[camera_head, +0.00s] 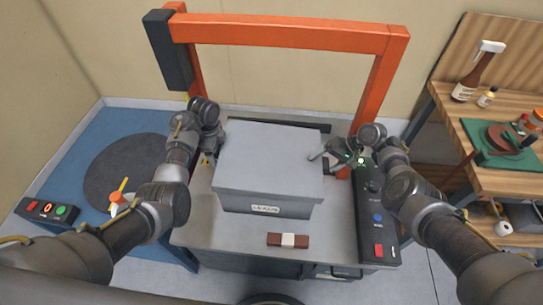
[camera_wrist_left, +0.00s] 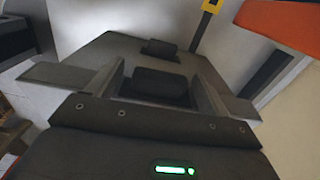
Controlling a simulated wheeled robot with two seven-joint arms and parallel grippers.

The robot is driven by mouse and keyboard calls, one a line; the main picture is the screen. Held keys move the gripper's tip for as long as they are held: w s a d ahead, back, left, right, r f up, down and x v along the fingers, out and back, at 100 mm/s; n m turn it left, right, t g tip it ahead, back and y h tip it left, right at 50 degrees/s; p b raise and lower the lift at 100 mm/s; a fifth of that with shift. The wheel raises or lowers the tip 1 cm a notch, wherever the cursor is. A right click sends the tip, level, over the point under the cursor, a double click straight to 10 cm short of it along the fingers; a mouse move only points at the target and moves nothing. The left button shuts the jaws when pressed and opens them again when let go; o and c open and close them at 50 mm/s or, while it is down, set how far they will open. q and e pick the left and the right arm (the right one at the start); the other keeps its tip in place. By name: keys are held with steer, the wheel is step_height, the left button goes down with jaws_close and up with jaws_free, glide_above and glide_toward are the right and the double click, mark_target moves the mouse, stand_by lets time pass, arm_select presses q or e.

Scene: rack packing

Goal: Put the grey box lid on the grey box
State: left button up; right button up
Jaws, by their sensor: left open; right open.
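The grey box (camera_head: 262,206), with a white label on its front, stands in the middle of the grey table. The flat grey lid (camera_head: 270,157) lies over its top and looks level; I see no clear gap between them. My left gripper (camera_head: 209,158) is open beside the lid's left edge. The open jaws of my left gripper (camera_wrist_left: 155,85) fill the middle of the left wrist view, with no object clearly held between them. My right gripper (camera_head: 326,158) is open close to the lid's right edge. Whether either gripper touches the lid cannot be told.
An orange frame (camera_head: 285,36) spans behind the box. A brown and white block (camera_head: 288,240) lies in front of it. A button panel (camera_head: 377,218) is at the table's right edge. A blue table (camera_head: 85,170) is at left; a wooden bench (camera_head: 505,180) with bottles is at right.

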arm_select(q)
steer(key=shift+f, duration=0.2)
arm_select(e)
steer(key=shift+a+f, duration=0.1)
steer(key=shift+f, duration=0.05)
arm_select(q)
steer(key=c, duration=0.9)
arm_select(e)
steer(key=c, duration=0.9)
arm_select(q)
steer(key=shift+c, duration=1.4)
arm_select(e)
steer(key=shift+c, duration=0.4)
arm_select(q)
steer(key=shift+r, duration=0.15)
